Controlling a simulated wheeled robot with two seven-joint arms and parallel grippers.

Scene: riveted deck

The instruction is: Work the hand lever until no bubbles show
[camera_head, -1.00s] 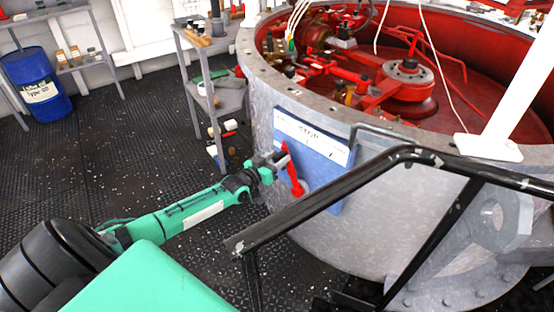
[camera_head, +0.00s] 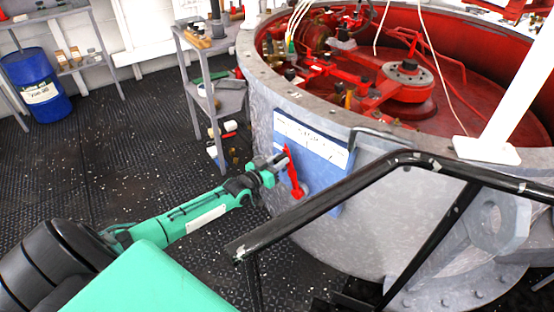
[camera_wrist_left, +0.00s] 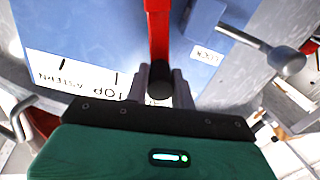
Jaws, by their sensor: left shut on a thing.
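The red hand lever (camera_head: 294,176) stands nearly upright in front of a blue panel (camera_head: 322,184) on the side of the big grey drum. My left gripper (camera_head: 280,162) is at the lever's upper end. In the left wrist view the red lever (camera_wrist_left: 158,35) comes down to a dark end between the two fingers of my left gripper (camera_wrist_left: 160,88), which is shut on it. A white label (camera_wrist_left: 85,75) with lettering is on the panel. No bubbles can be made out in these views. My right gripper is not in view.
A black railing (camera_head: 335,197) crosses in front of the drum (camera_head: 350,250), right of my left arm. A grey shelf stand (camera_head: 222,100) and a blue barrel (camera_head: 38,85) stand at the left. The dark floor between them is mostly clear.

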